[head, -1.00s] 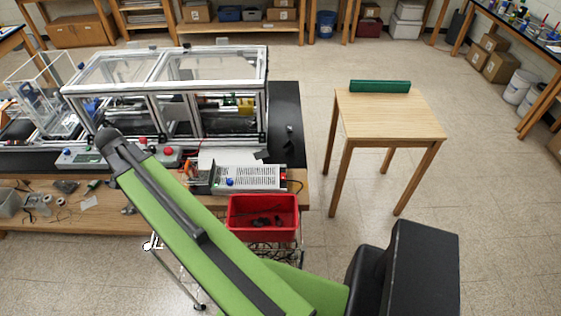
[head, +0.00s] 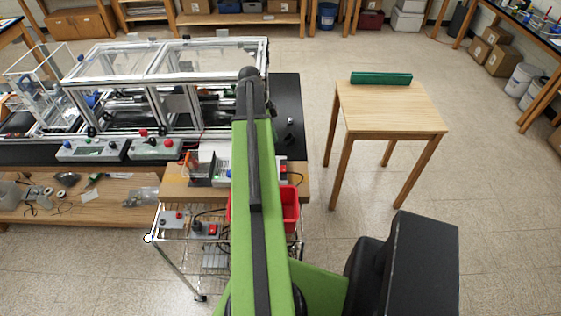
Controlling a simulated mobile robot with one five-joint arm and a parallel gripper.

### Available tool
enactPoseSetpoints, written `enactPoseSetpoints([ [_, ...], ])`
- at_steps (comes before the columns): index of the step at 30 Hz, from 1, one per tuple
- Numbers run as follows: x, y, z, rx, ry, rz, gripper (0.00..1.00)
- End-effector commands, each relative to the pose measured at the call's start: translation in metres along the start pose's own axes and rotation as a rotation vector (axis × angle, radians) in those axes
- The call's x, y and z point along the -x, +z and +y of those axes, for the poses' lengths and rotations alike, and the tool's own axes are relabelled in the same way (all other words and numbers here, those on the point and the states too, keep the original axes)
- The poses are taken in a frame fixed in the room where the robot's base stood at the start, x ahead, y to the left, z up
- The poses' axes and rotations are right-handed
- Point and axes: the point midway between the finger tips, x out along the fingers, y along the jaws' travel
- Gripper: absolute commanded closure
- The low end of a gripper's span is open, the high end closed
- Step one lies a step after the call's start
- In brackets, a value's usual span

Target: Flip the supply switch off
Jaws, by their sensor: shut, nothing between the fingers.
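A box with a printed label and a red end (head: 283,170), perhaps the supply, stands on the wooden board; my arm covers its middle. I cannot make out which part is the supply switch. Two grey control boxes stand at the bench front, the left one (head: 92,150) with a display, the right one (head: 155,149) with red knobs. My green arm reaches up the middle of the picture, its far joint in front of the right end of the extrusion frame (head: 150,78). My gripper is not visible, so its place relative to the boxes cannot be told.
A red bin (head: 290,208) sits partly behind my arm above a wire cart (head: 160,245) holding small grey boxes (head: 206,229). A wooden table (head: 395,108) with a green bar (head: 381,78) stands to the right. Floor between bench and table is clear.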

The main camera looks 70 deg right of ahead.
Motion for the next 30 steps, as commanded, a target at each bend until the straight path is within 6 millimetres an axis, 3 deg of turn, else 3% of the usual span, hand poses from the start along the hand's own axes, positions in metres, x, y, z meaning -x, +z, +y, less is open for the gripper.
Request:
enactPoseSetpoints([
  [8, -0.024, 0.002, 0.0, 0.002, -0.001, -0.001, 1.0],
  [24, -0.131, 0.01, 0.004, 0.004, -0.001, -0.001, 1.0],
  [30, -0.139, 0.013, 0.007, 0.003, -0.001, -0.001, 1.0],
])
